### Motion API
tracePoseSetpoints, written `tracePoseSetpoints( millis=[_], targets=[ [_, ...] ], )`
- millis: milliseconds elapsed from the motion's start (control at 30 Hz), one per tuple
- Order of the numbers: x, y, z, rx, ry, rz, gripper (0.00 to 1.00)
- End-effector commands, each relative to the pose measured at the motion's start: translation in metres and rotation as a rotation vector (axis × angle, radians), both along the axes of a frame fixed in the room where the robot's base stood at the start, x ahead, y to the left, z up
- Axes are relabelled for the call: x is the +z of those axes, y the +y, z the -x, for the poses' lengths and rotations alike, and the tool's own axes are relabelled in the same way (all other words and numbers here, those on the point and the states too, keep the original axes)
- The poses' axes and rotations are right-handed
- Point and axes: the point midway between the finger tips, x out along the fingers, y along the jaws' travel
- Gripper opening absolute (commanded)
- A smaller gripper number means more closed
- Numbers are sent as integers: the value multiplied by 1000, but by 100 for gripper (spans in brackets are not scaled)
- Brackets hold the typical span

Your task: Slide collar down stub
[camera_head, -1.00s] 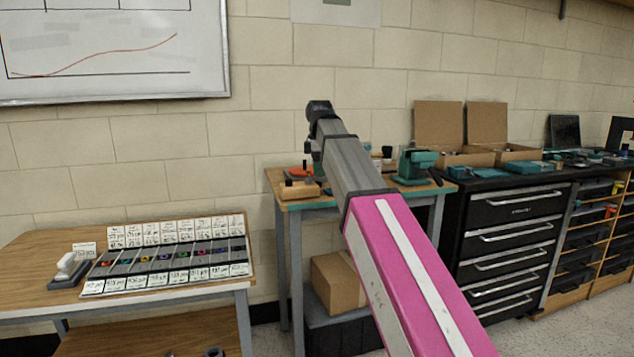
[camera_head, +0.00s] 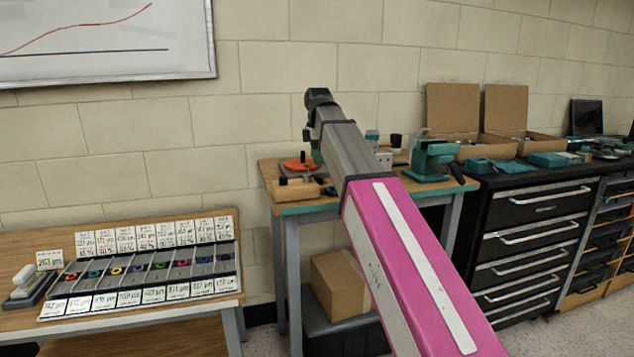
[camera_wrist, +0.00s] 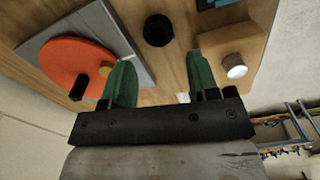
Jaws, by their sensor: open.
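My gripper (camera_wrist: 159,58) shows in the wrist view, its two green fingers apart with nothing between them. It is above the wooden bench top (camera_wrist: 175,88). A wooden block with a short silver stub (camera_wrist: 236,67) stands just right of the right finger. I cannot tell whether this is the task's stub. No collar is plainly identifiable. Small coloured rings (camera_head: 117,271) sit in a sloped rack in the head view. An orange disc (camera_wrist: 72,66) with a brass knob lies beside the left finger. A black round piece (camera_wrist: 158,30) lies beyond the fingertips.
In the head view the small bench (camera_head: 262,172) also carries a green press-like tool (camera_head: 432,160). A black drawer cabinet (camera_head: 535,235) stands to its right. The labelled rack (camera_head: 150,268) is on a table at left. A wall stands close behind the bench.

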Motion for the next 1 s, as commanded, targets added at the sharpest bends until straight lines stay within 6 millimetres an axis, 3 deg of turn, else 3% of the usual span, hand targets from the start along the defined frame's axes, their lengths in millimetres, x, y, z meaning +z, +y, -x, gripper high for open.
tracePoseSetpoints(
  millis=[100, 367, 633, 900, 933, 1000],
  targets=[
    [-16, 0, 1, 0, 0, 0, 55],
    [-32, 1, -1, 0, 0, 0, 55],
    [-67, 2, -2, 0, 0, 0, 55],
    [-72, 2, -3, 0, -1, 0, 55],
    [-72, 2, -3, 0, -1, 0, 51],
    [-72, 2, -3, 0, -1, 0, 29]
  ],
)
